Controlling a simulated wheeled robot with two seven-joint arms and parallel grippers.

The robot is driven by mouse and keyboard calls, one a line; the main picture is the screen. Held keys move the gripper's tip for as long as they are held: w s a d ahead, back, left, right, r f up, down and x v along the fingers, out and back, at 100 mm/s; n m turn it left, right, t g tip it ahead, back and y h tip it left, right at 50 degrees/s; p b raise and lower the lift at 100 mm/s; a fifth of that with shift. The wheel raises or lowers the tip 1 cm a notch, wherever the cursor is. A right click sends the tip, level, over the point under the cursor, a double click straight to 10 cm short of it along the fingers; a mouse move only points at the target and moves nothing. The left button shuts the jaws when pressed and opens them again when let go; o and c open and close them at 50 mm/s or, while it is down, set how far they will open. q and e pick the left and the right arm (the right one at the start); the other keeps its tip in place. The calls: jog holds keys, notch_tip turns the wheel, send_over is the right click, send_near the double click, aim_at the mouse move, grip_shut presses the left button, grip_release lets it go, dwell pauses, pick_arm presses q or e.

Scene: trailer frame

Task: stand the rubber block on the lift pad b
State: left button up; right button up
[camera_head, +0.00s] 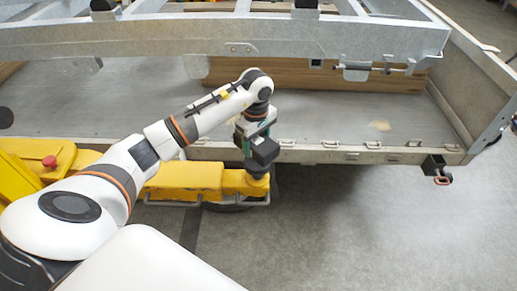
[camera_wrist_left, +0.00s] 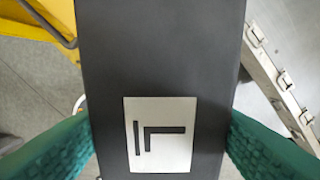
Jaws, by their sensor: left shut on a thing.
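The rubber block (camera_wrist_left: 160,50) is black with a pale label (camera_wrist_left: 178,112) bearing dark marks, and it fills the middle of the left wrist view. My left gripper (camera_head: 255,139) is shut on it, with a teal finger on each side. In the head view the dark block (camera_head: 265,150) hangs just above the end of a yellow lift arm (camera_head: 190,178). A dark round pad (camera_head: 256,171) on that end is partly hidden by the block. I read no letter on it and cannot tell whether they touch. My right gripper is not in view.
The grey trailer frame (camera_head: 340,38) and its side rail (camera_head: 345,154) run behind the gripper. A red button (camera_head: 49,161) is on the yellow machine at left. A coupling (camera_head: 436,169) hangs at the rail's right end. The grey floor at right is clear.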

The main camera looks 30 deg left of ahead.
pick_arm(q)
jog(key=shift+f, duration=0.35)
jog(key=shift+w+f, duration=0.1)
jog(key=shift+f, duration=0.25)
jog(key=f, duration=0.2)
jog(key=f+p, duration=0.1)
jog(key=shift+w+f, duration=0.2)
jog(key=shift+f, duration=0.25)
jog(key=o, duration=1.3)
jog(key=shift+s, duration=0.1)
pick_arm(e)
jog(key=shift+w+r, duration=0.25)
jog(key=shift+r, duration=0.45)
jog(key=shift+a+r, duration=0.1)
